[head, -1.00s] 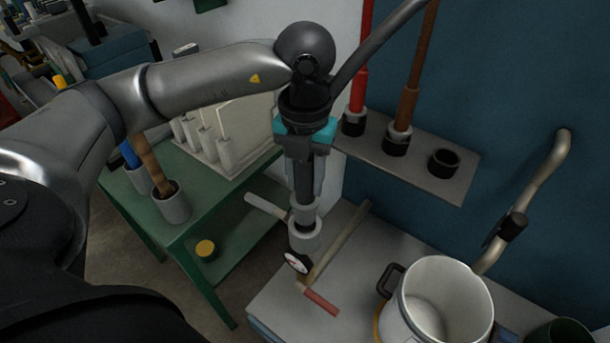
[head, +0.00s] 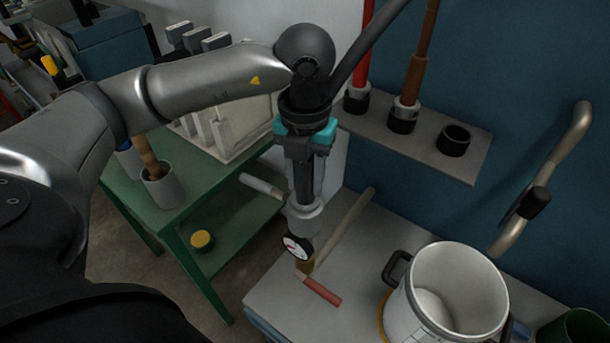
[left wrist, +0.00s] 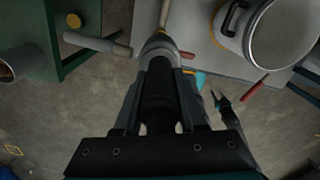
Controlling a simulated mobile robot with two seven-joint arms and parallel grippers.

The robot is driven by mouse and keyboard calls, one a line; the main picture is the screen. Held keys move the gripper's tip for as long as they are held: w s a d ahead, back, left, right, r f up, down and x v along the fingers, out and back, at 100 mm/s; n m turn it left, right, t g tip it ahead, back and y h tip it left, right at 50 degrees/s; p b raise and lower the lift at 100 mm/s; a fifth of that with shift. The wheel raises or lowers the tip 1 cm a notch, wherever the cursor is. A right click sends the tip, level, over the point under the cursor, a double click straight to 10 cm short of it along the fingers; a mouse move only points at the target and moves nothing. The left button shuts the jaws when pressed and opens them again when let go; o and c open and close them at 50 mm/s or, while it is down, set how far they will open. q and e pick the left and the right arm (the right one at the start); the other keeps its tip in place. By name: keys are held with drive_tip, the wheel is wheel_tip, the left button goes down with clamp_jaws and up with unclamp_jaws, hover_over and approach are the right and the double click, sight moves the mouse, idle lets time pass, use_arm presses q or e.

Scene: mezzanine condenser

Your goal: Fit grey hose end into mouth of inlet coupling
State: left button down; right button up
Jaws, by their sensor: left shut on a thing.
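My left gripper (head: 304,160) is shut on the dark grey hose end (head: 304,185), which points straight down. The inlet coupling (head: 305,217) is a light grey cup with a dial gauge on its front, just below the fingers. The hose end appears to sit inside its mouth; how deep is hidden by the rim. In the left wrist view the dark hose end (left wrist: 160,90) runs between the fingers to the coupling (left wrist: 158,46). The hose (head: 375,45) rises from behind the gripper to the upper right.
A wall shelf (head: 425,150) holds a red hose, a brown hose and an empty black socket. A green table (head: 150,205) is at left.

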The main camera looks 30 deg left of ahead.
use_arm(q)
drive_tip(key=shift+f, duration=0.1)
drive_tip(key=shift+c, duration=2)
unclamp_jaws()
wheel_tip(320, 180, up, 15)
drive_tip(key=p, duration=0.3)
